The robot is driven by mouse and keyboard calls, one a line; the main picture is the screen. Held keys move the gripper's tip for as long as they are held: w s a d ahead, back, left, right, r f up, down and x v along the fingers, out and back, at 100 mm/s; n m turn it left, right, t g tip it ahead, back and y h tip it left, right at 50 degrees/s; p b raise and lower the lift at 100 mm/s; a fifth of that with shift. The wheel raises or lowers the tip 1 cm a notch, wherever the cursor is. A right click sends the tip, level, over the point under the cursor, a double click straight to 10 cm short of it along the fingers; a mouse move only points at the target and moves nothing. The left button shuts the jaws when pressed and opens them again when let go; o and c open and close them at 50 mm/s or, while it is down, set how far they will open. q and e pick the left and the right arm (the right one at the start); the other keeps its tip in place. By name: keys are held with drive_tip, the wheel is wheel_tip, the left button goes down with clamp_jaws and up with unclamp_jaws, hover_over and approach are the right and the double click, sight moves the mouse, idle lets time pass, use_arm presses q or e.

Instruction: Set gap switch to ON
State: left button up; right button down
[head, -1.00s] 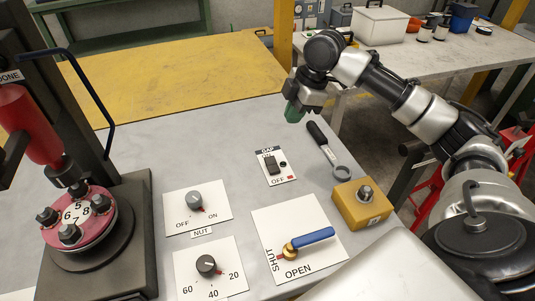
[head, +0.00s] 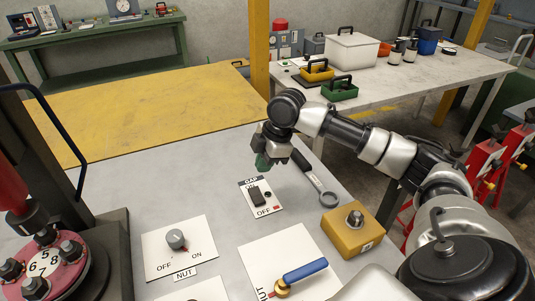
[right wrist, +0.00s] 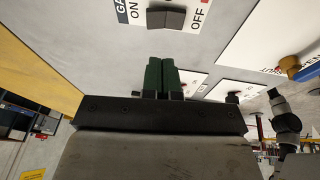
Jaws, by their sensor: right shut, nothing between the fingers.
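The gap switch is a dark rocker (head: 257,196) on a small white plate (head: 250,212) on the grey bench, marked GAP, with ON at the far end and OFF at the near end. I cannot tell for sure which way the rocker is tipped. It also shows at the top of the right wrist view (right wrist: 166,18), between ON and OFF. My right gripper (head: 263,163) has green fingers, shut and empty, held above the bench just beyond the plate's far edge. The fingers show closed together in the right wrist view (right wrist: 165,62). My left gripper is not in view.
A wrench (head: 313,178) lies right of the plate, close to the gripper. A yellow box with a knob (head: 345,238), a blue-handled valve (head: 305,270) and the NUT dial (head: 176,239) stand nearer. A press with a red numbered disc (head: 60,275) is at the left.

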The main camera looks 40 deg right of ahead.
sight(255, 191)
drive_tip(key=x, duration=0.5)
drive_tip(key=d+x, duration=0.1)
drive_tip(key=x, duration=0.2)
drive_tip(key=shift+w+d+f, duration=0.1)
drive_tip(key=shift+w+f, duration=0.15)
drive_tip(key=shift+w, duration=0.05)
drive_tip(key=shift+p, duration=0.55)
drive_tip(key=shift+w+g+p, duration=0.25)
drive_tip(key=shift+g+p, duration=0.35)
drive_tip(key=shift+p, duration=0.4)
drive_tip(key=shift+w+d+f+b, duration=0.1)
drive_tip(key=shift+w+f+b, duration=0.1)
drive_tip(key=shift+f+b, duration=0.25)
drive_tip(key=shift+s+r+p, duration=0.25)
drive_tip(key=shift+s+p, duration=0.15)
drive_tip(key=shift+s+r+p, duration=0.1)
drive_tip(key=shift+s+p, duration=0.25)
drive_tip(key=shift+p, duration=0.3)
drive_tip(key=shift+s+a, duration=0.2)
